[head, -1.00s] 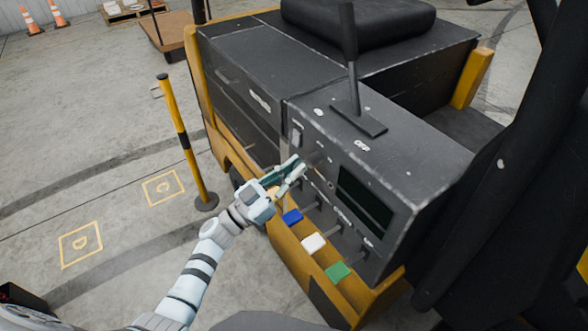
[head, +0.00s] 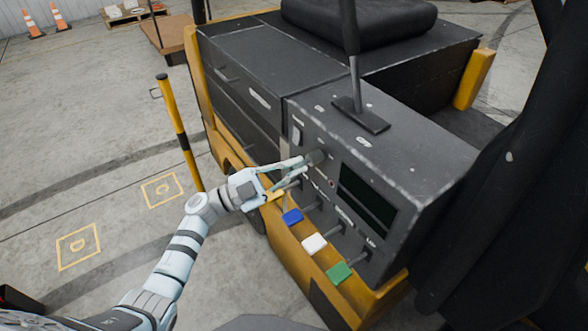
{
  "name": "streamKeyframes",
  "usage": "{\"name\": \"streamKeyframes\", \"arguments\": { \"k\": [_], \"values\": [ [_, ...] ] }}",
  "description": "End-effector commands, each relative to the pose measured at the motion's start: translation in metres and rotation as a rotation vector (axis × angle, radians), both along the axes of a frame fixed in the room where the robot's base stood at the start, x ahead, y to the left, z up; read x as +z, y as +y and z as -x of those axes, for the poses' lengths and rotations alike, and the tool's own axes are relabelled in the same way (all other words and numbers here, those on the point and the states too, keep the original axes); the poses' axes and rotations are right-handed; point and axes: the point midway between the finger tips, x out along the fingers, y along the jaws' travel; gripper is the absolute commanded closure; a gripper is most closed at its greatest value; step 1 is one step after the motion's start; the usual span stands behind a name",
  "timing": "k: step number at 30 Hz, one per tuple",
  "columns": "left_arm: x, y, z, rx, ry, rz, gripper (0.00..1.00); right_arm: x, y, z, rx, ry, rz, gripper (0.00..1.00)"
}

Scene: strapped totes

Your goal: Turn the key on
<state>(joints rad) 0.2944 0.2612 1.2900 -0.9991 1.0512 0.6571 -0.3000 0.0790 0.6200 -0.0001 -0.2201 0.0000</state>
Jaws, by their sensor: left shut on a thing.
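My left gripper (head: 303,167) reaches in from the left to the front panel of the forklift's dark console (head: 365,205). Its fingertips are at the dark key switch (head: 317,157), high on the panel and left of the black screen. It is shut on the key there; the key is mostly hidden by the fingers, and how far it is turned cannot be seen. My right gripper is not in view.
Below the gripper are yellow (head: 273,196), blue (head: 292,216), white (head: 314,242) and green (head: 338,271) lever knobs, close together. A tall lever (head: 352,60) stands on the console. A yellow-black post (head: 180,135) stands left, over open floor.

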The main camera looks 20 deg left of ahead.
Motion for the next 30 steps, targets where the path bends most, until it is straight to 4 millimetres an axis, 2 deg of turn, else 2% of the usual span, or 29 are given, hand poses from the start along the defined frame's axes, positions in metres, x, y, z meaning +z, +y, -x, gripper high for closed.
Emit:
{"name": "streamKeyframes", "arguments": {
  "k": [12, 30],
  "values": [
    [-0.0003, 0.0, -0.0001, 0.0, -0.17, -0.207, 1.0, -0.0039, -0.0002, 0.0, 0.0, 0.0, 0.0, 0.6],
    [-0.0006, -0.0003, 0.0002, -0.001, -0.211, -0.258, 1.0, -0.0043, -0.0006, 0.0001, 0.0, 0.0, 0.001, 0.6]
  ]
}}
